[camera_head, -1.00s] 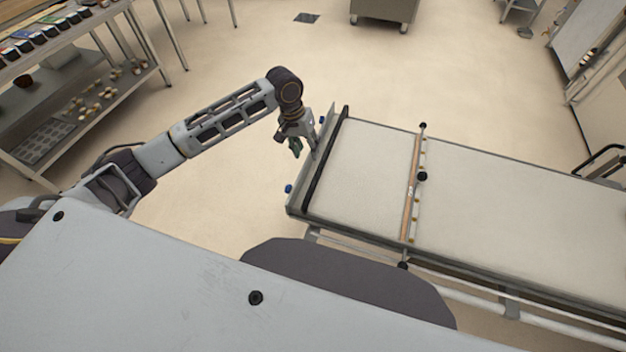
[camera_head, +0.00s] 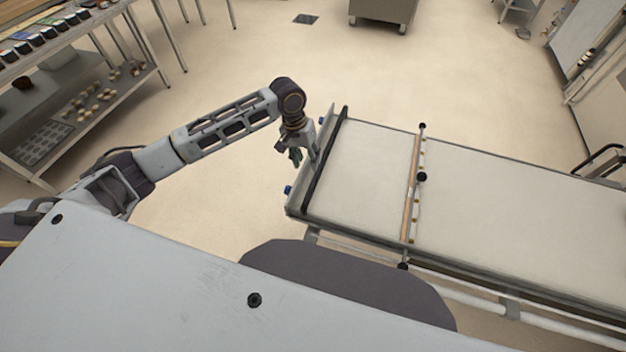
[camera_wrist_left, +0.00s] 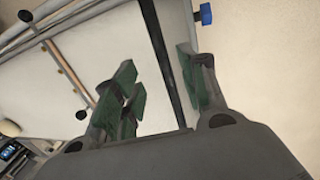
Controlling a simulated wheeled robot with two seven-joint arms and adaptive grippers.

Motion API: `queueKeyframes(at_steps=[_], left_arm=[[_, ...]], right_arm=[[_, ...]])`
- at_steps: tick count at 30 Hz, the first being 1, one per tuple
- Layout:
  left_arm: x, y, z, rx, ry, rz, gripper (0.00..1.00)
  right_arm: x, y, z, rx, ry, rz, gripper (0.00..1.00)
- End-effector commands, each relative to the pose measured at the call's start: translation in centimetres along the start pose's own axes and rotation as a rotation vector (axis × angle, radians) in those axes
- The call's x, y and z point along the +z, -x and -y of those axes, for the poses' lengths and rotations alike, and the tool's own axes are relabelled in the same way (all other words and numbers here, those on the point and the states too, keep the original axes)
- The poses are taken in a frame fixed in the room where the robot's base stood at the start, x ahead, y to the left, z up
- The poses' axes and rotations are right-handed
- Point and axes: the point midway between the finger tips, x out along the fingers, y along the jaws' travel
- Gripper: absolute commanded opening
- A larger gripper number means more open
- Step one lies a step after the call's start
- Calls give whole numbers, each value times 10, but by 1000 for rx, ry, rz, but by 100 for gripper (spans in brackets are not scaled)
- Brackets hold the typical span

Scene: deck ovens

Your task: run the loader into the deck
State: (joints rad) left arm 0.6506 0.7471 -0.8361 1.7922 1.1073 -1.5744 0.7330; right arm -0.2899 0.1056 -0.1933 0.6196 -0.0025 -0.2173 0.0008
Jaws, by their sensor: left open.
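The loader (camera_head: 530,205) is a long pale belt on a grey metal frame, reaching from the middle of the head view to its right edge. A dark bar (camera_head: 327,165) runs across its near left end; it also shows in the left wrist view (camera_wrist_left: 163,55). A wooden strip (camera_head: 410,190) with black knobs crosses the belt. My left gripper (camera_head: 300,157) is at the left end, beside the bar. In the left wrist view its green-padded fingers (camera_wrist_left: 160,95) are apart, with the bar's end between them in the picture. Contact cannot be told. My right gripper is out of view.
A steel shelf rack (camera_head: 85,105) with small items stands at the upper left. A steel cabinet (camera_head: 385,10) stands at the top. Pale equipment (camera_head: 590,45) is at the upper right. Open floor lies left of and beyond the loader.

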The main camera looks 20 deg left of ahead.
Motion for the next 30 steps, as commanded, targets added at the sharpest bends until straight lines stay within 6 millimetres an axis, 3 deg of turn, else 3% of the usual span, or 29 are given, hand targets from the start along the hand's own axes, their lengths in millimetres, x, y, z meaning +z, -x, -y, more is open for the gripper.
queueKeyframes(at_steps=[18,30], left_arm=[[0,-82,0,-1,0,0,42],[0,-108,0,0,-1,-1,42]], right_arm=[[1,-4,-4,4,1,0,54],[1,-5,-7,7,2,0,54]])
